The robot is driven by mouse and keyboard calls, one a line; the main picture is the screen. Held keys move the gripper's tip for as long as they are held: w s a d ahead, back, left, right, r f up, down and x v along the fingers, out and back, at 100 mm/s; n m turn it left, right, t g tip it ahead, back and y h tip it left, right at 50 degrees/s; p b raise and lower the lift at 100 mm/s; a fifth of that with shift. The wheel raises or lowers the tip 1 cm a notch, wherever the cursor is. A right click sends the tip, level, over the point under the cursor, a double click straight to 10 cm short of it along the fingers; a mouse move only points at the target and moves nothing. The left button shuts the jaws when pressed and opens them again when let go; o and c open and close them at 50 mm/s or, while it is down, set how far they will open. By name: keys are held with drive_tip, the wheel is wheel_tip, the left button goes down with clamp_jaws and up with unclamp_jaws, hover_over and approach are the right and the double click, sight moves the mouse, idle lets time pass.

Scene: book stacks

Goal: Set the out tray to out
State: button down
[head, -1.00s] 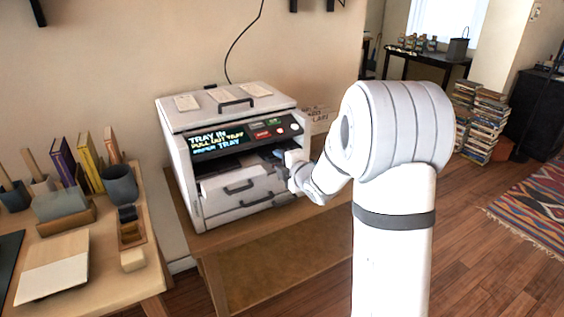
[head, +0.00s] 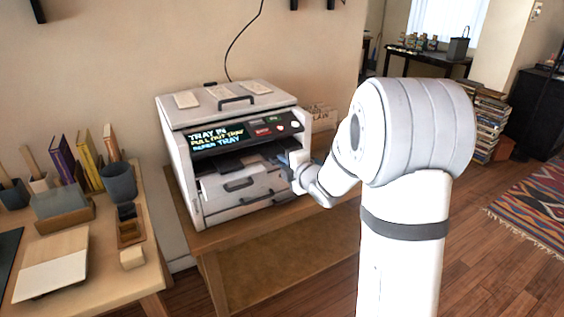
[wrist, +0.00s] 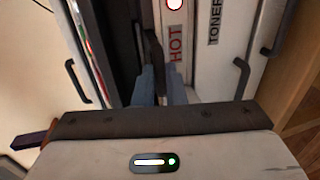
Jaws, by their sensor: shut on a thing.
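The white printer (head: 178,150) stands on a wooden bench, and its display (head: 216,139) reads "TRAY IN", "PULL OUT TRAY", "PAPER TRAY". The dark out tray (head: 240,162) lies flat in the opening below the display and sticks out a little at the front. My gripper (head: 284,160) is at the right front of this opening. In the wrist view its blue fingers (wrist: 157,82) are shut on a dark part of the tray (wrist: 153,50). The exact contact is partly hidden by the fingers.
Beside the fingers is a white panel marked "HOT" (wrist: 176,43), with another marked "TONER" (wrist: 215,22). Drawers with dark handles (head: 240,184) are below the opening. A desk with books and cups (head: 75,240) is at the left. The bench front is clear.

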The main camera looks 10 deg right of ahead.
drive_tip(key=s, duration=0.2)
drive_tip(key=s+d+b, duration=0.1)
drive_tip(key=s+d, duration=0.1)
drive_tip(key=s, duration=0.1)
drive_tip(key=shift+s+f, duration=0.1)
drive_tip(key=shift+s, duration=0.2)
drive_tip(key=c, duration=1.7)
unclamp_jaws()
drive_tip(key=shift+s, duration=0.2)
drive_tip(key=shift+o, duration=1)
drive_tip(key=shift+w, duration=0.1)
drive_tip(key=v, duration=0.7)
drive_tip(key=shift+s, duration=0.4)
